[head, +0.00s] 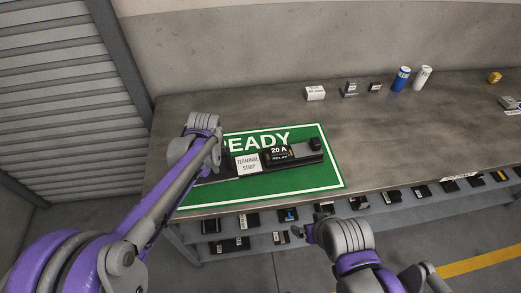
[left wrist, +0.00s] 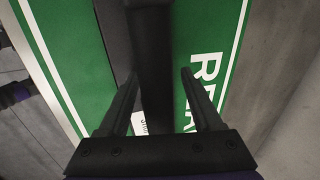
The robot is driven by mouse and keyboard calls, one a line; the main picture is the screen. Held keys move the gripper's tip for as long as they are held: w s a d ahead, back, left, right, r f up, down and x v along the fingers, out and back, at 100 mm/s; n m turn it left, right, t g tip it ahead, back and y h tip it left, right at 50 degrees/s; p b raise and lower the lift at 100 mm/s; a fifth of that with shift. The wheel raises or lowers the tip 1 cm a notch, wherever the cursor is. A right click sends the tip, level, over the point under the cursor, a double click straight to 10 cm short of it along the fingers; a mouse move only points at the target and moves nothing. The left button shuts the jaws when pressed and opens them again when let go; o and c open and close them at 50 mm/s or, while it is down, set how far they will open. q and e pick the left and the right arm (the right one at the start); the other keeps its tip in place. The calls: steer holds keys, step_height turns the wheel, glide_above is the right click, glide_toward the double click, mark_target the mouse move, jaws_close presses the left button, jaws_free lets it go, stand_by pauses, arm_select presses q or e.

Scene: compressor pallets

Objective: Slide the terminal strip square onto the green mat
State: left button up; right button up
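The terminal strip (head: 247,163) is a long dark bar with a white label and a 20 A relay (head: 278,152) on it. It lies on the green READY mat (head: 318,184), roughly along the mat's length. Its left end is hidden behind my left arm. My left gripper (left wrist: 158,72) is over the mat's left part, its two fingers apart. A dark bar (left wrist: 152,45) runs between the fingers with green showing beside it; I cannot tell whether they touch it. My right gripper (head: 308,233) is low in front of the bench edge, small and dark, its opening unclear.
A white box (head: 315,93), small dark parts, a blue can (head: 402,78) and a white can (head: 422,77) stand at the back of the bench (head: 375,140). A lower shelf (head: 260,240) holds several dark parts.

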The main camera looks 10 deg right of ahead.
arm_select(q)
steer(key=shift+d+r, duration=0.1)
steer(key=v, duration=1.2)
steer(key=s+a+f+n+p, duration=0.1)
steer(key=s+a+n, duration=0.3)
steer(key=s, duration=0.3)
steer(key=s+a+f+n+t+p, duration=0.1)
steer(key=s+a+f+n, duration=0.1)
steer(key=s+n, duration=0.5)
steer(key=s+a+f+n+t+p, duration=0.1)
steer(key=s+a+n, duration=0.4)
steer(key=s, duration=0.4)
steer(key=shift+a+f+n, duration=0.3)
steer(key=shift+n, duration=0.3)
